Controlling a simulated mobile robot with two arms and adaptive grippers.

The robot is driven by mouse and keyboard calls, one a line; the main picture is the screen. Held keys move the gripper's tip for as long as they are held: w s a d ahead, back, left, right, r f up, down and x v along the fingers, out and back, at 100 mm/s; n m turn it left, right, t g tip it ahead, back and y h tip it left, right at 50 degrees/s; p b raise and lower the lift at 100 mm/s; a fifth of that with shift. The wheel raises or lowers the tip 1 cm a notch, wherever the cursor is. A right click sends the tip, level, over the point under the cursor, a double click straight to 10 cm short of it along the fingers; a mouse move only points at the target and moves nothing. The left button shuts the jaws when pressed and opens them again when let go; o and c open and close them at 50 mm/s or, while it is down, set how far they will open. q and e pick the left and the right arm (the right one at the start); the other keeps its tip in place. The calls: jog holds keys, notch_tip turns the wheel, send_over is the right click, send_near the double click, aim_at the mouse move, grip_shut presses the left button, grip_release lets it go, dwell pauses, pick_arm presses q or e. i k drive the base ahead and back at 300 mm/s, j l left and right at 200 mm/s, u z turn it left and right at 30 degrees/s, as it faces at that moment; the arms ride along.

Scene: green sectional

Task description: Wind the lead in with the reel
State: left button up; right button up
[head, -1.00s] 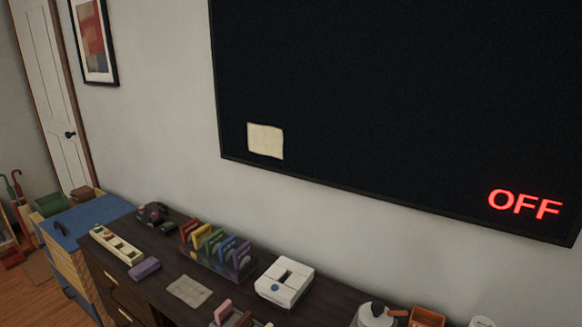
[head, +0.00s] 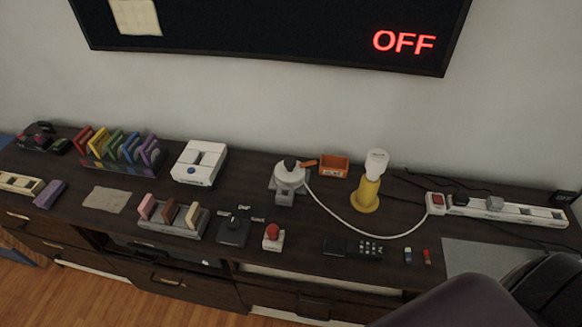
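The reel (head: 289,179) is a white round device on a grey mount, standing on the dark cabinet top in the middle of the head view. It has an orange-tipped crank (head: 304,164) on top. The white lead (head: 352,228) leaves the reel's right side and sags in a long loop across the top. It passes in front of the yellow lamp and rises to a small white block with a red face (head: 436,202) at the left end of a power strip (head: 508,212). Neither gripper is in view.
A yellow lamp-like object (head: 367,195) stands inside the lead's loop, with an orange box (head: 334,166) behind. A red button (head: 273,235), joystick box (head: 234,230) and dark remote (head: 355,246) lie in front. A white console (head: 199,163) stands left. A dark rounded shape fills the bottom right.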

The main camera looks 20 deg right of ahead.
aim_at(295, 170)
jog(key=z, duration=0.4)
jog(key=i+j+z, duration=0.1)
jog(key=z, duration=0.25)
jog(key=j+z, duration=0.1)
jog(key=z, duration=0.3)
jog(key=i+j, duration=0.05)
